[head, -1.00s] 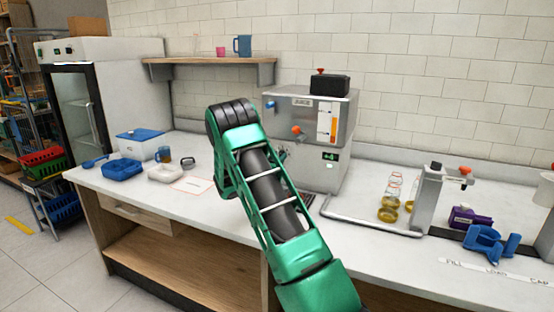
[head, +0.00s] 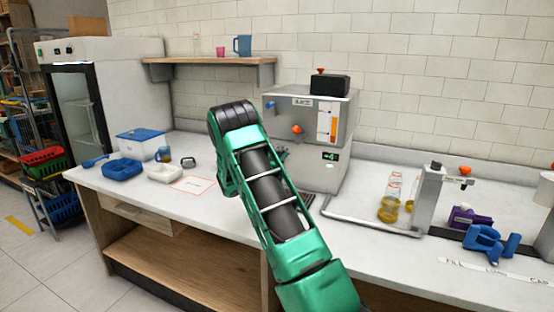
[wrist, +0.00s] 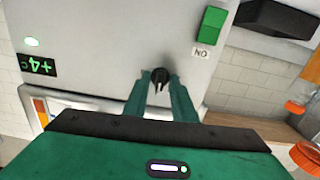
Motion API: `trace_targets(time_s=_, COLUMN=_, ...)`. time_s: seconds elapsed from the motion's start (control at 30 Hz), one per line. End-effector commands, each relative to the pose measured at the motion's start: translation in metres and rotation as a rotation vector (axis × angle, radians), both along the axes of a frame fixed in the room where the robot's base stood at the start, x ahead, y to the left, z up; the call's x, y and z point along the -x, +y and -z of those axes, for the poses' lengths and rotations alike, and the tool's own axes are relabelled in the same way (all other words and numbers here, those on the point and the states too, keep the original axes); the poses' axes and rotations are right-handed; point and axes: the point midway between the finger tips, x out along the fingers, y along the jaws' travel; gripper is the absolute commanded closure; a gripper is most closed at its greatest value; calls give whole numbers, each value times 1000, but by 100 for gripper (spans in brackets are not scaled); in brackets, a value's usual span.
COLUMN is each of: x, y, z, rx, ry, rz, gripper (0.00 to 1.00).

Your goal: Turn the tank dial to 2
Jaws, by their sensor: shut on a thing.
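The metal juicer (head: 305,125) stands on the counter, with a green display (head: 330,156) on its front. My arm hides part of its front and my gripper in the head view. In the wrist view, which is upside down, a small black dial (wrist: 160,76) sits on the grey panel. My gripper (wrist: 160,82) is shut on this dial, one green finger on each side. A light mark shows on the dial, but the number it points to cannot be read. The display (wrist: 38,64) and a green switch (wrist: 210,30) flank it.
Flasks of yellow liquid (head: 388,208) stand on the counter to the right, near a purple item (head: 468,217) and a blue holder (head: 490,243). A shelf (head: 210,72) is above.

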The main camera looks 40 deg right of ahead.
Motion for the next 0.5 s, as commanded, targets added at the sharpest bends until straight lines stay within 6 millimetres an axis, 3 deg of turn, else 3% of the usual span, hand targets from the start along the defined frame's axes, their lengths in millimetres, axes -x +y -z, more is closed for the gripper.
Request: trace_targets(time_s=0.5, x=-6, y=5, z=-1, rx=153, ry=362, rz=-11, gripper=98)
